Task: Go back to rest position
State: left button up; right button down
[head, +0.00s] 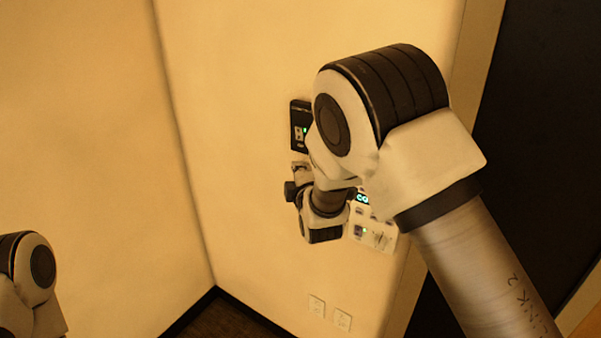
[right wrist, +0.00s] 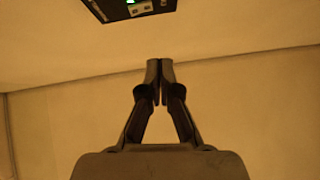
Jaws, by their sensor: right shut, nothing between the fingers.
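My right gripper shows in the right wrist view (right wrist: 160,65) with its two fingertips together and nothing between them. In the head view my right arm reaches in from the lower right toward the wall, and its own links hide most of the right gripper. My left arm shows only as a joint at the lower left edge of the head view; the left gripper is out of the picture.
A black wall panel (head: 299,124) with a green light is partly behind my right arm; it also shows in the right wrist view (right wrist: 128,8). A pale panel (head: 376,236) is below it. Two sockets (head: 317,306) sit low on the wall. A dark door-like surface (head: 540,130) is at right.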

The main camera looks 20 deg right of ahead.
jog(key=s+d+f+m+g+b, duration=0.1)
jog(key=s+d+f+g+b, duration=0.3)
jog(key=f, duration=0.8)
jog(key=s+f+g, duration=0.1)
jog(key=s+f, duration=0.4)
jog(key=f, duration=0.6)
jog(key=s+d+f+m+g+b, duration=0.1)
jog(key=s+d+f+g+b, duration=0.3)
jog(key=f, duration=0.8)
jog(key=s+f+m+g, duration=0.2)
jog(key=s+f, duration=0.2)
jog(key=s, duration=0.3)
jog(key=s+a+f+m+g, duration=0.1)
jog(key=s+f+m, duration=0.1)
jog(key=s+f, duration=0.35)
jog(key=s+f+m+g, duration=0.2)
jog(key=s, duration=0.6)
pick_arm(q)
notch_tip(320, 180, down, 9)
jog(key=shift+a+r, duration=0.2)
pick_arm(e)
jog(key=s+a+m+g+y, duration=0.1)
jog(key=s+m+g, duration=0.2)
jog(key=s+m, duration=0.5)
jog(key=s, duration=0.3)
jog(key=shift+s+a+r+m+y, duration=0.15)
jog(key=shift+a+r+m+y, duration=0.15)
jog(key=shift+a+r, duration=0.1)
